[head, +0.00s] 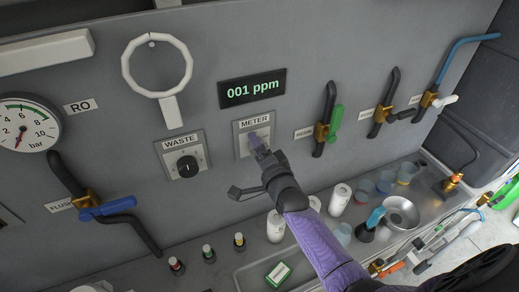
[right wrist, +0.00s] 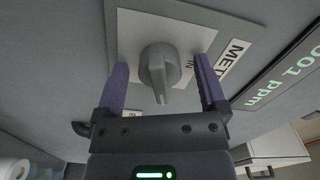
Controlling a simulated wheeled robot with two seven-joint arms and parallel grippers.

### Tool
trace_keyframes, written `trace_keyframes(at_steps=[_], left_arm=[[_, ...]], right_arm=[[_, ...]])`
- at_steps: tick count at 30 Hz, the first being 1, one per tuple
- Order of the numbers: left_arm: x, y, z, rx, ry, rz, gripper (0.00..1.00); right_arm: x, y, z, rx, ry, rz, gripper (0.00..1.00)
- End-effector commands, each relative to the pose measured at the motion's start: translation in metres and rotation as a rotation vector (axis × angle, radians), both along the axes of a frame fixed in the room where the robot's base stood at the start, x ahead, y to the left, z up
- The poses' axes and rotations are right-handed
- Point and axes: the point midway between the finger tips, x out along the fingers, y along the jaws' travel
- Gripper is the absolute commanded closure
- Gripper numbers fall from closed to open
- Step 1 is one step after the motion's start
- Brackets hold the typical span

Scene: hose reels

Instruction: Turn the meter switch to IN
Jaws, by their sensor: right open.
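The METER switch is a grey knob (right wrist: 158,68) on a light square plate (right wrist: 135,30) under the METER label (right wrist: 235,58). In the right wrist view, the knob's raised grip points toward the bottom of the picture. The IN mark (right wrist: 190,63) is to its right, so the grip does not point at it. My right gripper (head: 258,142) is at the switch in the head view and hides most of the knob. In the right wrist view it is open, one finger on each side of the knob, with gaps visible. My left gripper is not in view.
The display (head: 252,88) above reads 001 ppm. The WASTE knob (head: 187,166) is left of the METER plate. A green-handled valve (head: 334,125) is to the right. Bottles, cups and a metal bowl (head: 401,214) stand on the counter below.

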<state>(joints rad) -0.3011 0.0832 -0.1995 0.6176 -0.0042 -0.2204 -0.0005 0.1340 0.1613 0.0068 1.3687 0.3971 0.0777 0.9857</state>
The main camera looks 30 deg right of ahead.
Motion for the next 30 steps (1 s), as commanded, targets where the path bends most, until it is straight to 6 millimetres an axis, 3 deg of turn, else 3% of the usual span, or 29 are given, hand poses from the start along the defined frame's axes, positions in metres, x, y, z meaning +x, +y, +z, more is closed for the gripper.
trace_keyframes(at_steps=[4,15,17,30], left_arm=[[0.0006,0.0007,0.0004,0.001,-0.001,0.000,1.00],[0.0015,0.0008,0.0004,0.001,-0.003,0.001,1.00],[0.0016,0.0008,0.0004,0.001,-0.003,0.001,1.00],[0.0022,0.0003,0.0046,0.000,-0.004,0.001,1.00]], right_arm=[[-0.0003,0.0000,0.0000,0.000,0.000,0.000,0.11],[-0.0006,0.0000,-0.0001,-0.001,0.001,0.000,0.90],[-0.0006,0.0001,-0.0002,-0.001,0.001,0.000,1.00],[-0.0007,0.0001,0.0001,-0.118,0.010,0.000,1.00]])
